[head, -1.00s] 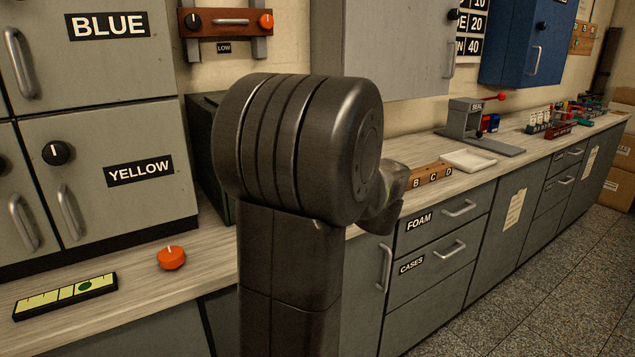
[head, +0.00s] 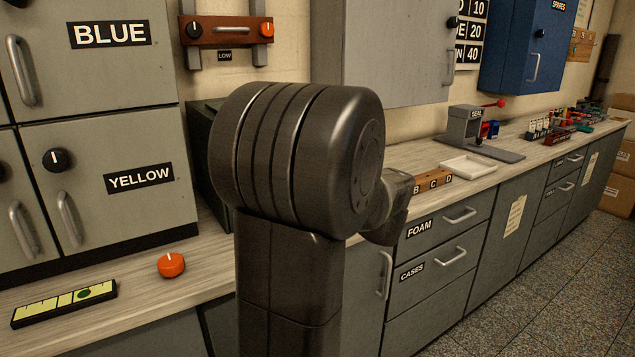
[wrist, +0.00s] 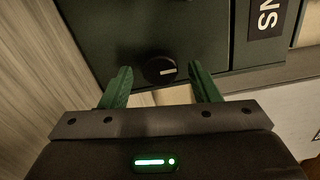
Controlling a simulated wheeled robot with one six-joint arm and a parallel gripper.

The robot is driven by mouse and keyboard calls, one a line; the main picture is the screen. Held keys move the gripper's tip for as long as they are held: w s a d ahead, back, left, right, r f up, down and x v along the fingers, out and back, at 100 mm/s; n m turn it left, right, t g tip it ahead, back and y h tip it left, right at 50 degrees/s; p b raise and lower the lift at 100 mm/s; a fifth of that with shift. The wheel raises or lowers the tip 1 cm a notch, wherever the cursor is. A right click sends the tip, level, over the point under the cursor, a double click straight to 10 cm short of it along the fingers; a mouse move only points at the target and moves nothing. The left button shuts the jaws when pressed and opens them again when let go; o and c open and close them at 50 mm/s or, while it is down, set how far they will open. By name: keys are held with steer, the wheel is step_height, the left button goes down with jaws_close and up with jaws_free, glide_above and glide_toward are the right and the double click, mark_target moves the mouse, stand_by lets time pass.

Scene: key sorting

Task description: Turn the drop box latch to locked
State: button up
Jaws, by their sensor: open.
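In the wrist view, a round black latch knob (wrist: 160,70) sits on a dark green front, which appears to be the drop box (wrist: 110,35). Its white mark points to the right in the picture. My gripper (wrist: 160,82) is open, with one green finger on each side of the knob in the picture. Whether the fingers touch the knob I cannot tell. A label ending in "NS" (wrist: 267,20) is partly cut off at the upper right. In the head view, a dark green box (head: 203,130) shows behind my arm, which hides its front, the latch and my gripper.
The counter (head: 215,262) runs along the wall. An orange knob (head: 171,265) and a yellow-green strip (head: 65,303) lie at the left, below the YELLOW locker (head: 110,150). Right of my arm are a lettered wooden block (head: 433,182), a white tray (head: 467,166) and a SEAL press (head: 470,128).

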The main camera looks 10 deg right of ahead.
steer(key=p+v, duration=0.1)
steer(key=v, duration=1.1)
steer(key=shift+s, duration=0.35)
steer(key=b+x, duration=0.1)
steer(key=x, duration=1.3)
steer(key=shift+d, duration=0.1)
steer(key=shift+s, duration=0.1)
